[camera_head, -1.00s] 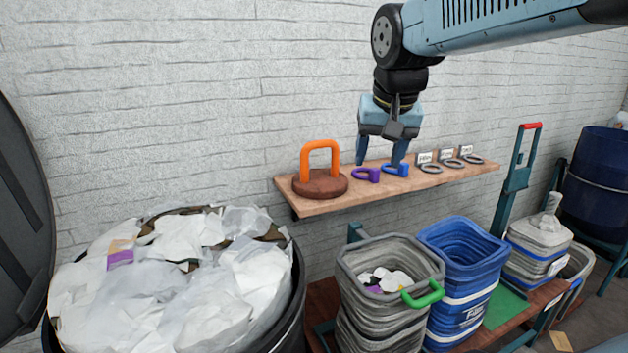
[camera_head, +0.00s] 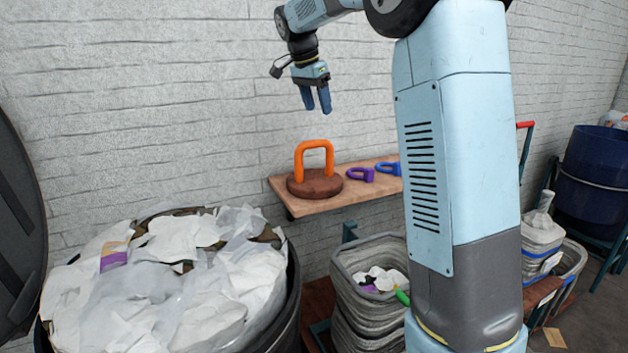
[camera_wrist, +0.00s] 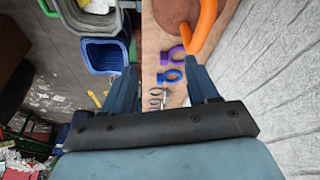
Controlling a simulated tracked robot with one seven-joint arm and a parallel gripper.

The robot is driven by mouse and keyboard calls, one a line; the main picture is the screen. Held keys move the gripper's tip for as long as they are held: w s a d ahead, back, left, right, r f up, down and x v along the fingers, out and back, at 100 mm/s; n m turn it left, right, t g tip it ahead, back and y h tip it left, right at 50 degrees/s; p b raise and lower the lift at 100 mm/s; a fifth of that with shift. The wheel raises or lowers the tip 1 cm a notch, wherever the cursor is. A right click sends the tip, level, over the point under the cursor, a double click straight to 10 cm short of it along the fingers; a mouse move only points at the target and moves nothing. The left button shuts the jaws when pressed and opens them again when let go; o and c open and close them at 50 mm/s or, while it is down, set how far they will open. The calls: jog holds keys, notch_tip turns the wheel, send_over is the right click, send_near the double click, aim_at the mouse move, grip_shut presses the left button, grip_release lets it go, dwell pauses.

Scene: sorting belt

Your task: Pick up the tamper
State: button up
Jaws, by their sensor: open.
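The tamper, a round brown block with an orange loop handle (camera_head: 315,158), stands upright at the left end of the wooden shelf (camera_head: 340,197). In the wrist view, its orange handle (camera_wrist: 202,28) and part of its brown base (camera_wrist: 176,14) show at the top, cut off by the picture edge. My gripper (camera_head: 318,110) is open and empty, pointing down above the tamper and apart from it. In the wrist view, my gripper's two fingers (camera_wrist: 163,82) stand apart with the shelf visible between them.
A purple ring piece (camera_head: 361,174) and a blue one (camera_head: 387,168) lie right of the tamper. Below are a grey bin (camera_head: 345,262) and a large drum heaped with white bags (camera_head: 190,280). The white brick wall (camera_head: 150,110) is close behind the shelf.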

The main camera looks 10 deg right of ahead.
aim_at(316, 147)
jog(key=w+f+m, duration=0.1)
jog(key=w, duration=0.2)
jog(key=w+a+f+m, duration=0.1)
jog(key=w, duration=0.2)
jog(key=w+a+f+m+h, duration=0.1)
jog(key=w, duration=0.2)
jog(key=shift+a+f+g, duration=0.2)
jog(key=shift+f+g, duration=0.1)
jog(key=shift+g, duration=0.1)
jog(key=x, duration=1.3)
jog(key=shift+w+d+f, duration=0.15)
jog(key=shift+w+f, duration=0.05)
jog(key=shift+f, duration=0.15)
jog(key=shift+c, duration=0.3)
grip_shut()
jog(key=shift+r, duration=0.15)
